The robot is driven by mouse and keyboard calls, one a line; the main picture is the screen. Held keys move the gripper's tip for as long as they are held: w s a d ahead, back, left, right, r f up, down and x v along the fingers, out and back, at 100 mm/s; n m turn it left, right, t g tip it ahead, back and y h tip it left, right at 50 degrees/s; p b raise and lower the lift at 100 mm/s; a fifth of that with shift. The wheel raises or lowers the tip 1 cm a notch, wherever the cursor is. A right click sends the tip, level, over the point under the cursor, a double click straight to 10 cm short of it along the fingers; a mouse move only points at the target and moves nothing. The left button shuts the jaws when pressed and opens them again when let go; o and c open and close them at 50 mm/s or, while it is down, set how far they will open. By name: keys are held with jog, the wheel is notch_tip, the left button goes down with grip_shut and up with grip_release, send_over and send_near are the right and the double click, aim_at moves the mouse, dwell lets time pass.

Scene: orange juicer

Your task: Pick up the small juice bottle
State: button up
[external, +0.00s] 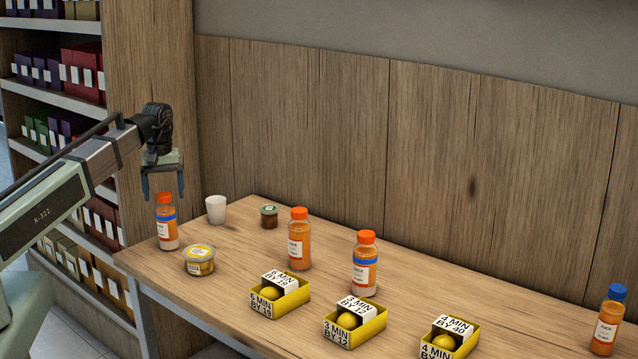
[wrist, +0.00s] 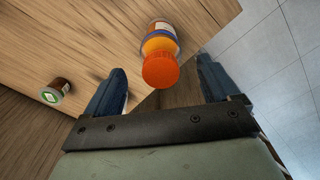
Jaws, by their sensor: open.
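A small juice bottle (external: 166,232) with an orange cap and a blue and white label stands upright at the left end of the wooden table (external: 225,265). My gripper (external: 163,192) is above it, open, fingers pointing down, with the fingertips near the cap's height. In the wrist view, the bottle's orange cap (wrist: 161,71) shows between and slightly beyond the two blue fingers of my gripper (wrist: 163,75). I cannot tell whether either finger touches it. Other juice bottles stand further right: two orange-capped ones (external: 299,240) (external: 365,268) and a blue-capped one (external: 607,325).
A round yellow-lidded tub (external: 199,261) stands just right of the small bottle. A white cup (external: 216,209) and a small dark jar (external: 269,217) are behind. Yellow boxes (external: 290,302) with fruit line the front. The table's left edge is close to the bottle.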

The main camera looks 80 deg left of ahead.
aim_at(167, 221)
jog(key=shift+f, duration=2.15)
jog(key=shift+c, duration=0.4)
grip_shut()
